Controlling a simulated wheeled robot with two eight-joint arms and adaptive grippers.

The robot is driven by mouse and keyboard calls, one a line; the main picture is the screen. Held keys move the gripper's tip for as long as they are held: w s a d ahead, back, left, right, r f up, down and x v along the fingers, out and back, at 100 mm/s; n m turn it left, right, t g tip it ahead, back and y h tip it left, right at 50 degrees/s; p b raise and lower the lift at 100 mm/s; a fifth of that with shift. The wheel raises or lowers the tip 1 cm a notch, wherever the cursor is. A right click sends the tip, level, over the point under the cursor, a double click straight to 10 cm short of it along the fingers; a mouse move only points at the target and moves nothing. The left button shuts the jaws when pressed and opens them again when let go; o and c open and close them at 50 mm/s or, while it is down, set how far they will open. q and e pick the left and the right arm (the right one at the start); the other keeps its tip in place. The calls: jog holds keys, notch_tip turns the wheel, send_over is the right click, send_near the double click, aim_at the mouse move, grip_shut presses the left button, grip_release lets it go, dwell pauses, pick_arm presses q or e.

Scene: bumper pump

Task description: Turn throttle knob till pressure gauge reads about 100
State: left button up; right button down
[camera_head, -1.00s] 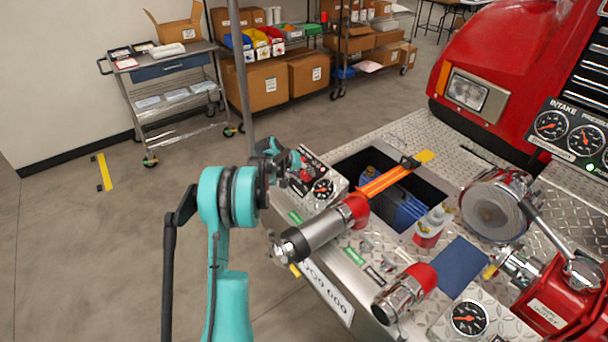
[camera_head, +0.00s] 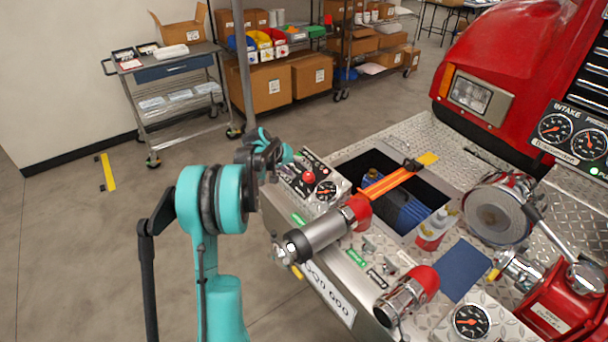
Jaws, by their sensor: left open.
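The red throttle knob (camera_head: 308,177) sits on a small control panel at the left edge of the bumper. A round black gauge (camera_head: 326,190) is on the same panel, just right of the knob. An intake gauge (camera_head: 553,127) and another round gauge (camera_head: 588,142) are on the panel at the right. The needles are too small to read exactly. My left gripper (camera_head: 275,162) is open and empty, up and left of the knob and apart from it in the picture. Its fingers are partly hidden by its own wrist. My right gripper is not in view.
A nozzle (camera_head: 318,234) lies across the bumper below the panel. An open well (camera_head: 432,190) holds blue hose and a bottle. Another gauge (camera_head: 471,321) is at the bottom right.

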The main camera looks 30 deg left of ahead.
pick_arm(q)
jog(key=v, duration=0.4)
jog(key=shift+s+a+r, duration=0.1)
jog(key=shift+s+r, duration=0.1)
jog(key=shift+r, duration=0.05)
jog(key=s+d+r+m, duration=0.1)
jog(key=s+d+r, duration=0.1)
jog(key=s+d, duration=0.3)
jog(key=s+d+r+m+g, duration=0.1)
jog(key=s+d+r, duration=0.15)
jog(key=d, duration=0.45)
jog(key=s+d+r+m, duration=0.1)
jog(key=s+d+r, duration=0.2)
jog(key=d, duration=0.3)
jog(key=s+d+f+m+y, duration=0.1)
jog(key=s+d+f, duration=0.1)
jog(key=s+d, duration=0.4)
jog(key=s+d+f+m+y, duration=0.1)
jog(key=s+d, duration=0.4)
jog(key=s, duration=0.9)
jog(key=shift+d+f+m+t, duration=0.4)
jog(key=shift+f+m, duration=0.2)
jog(key=shift+f, duration=0.5)
dwell(1.1)
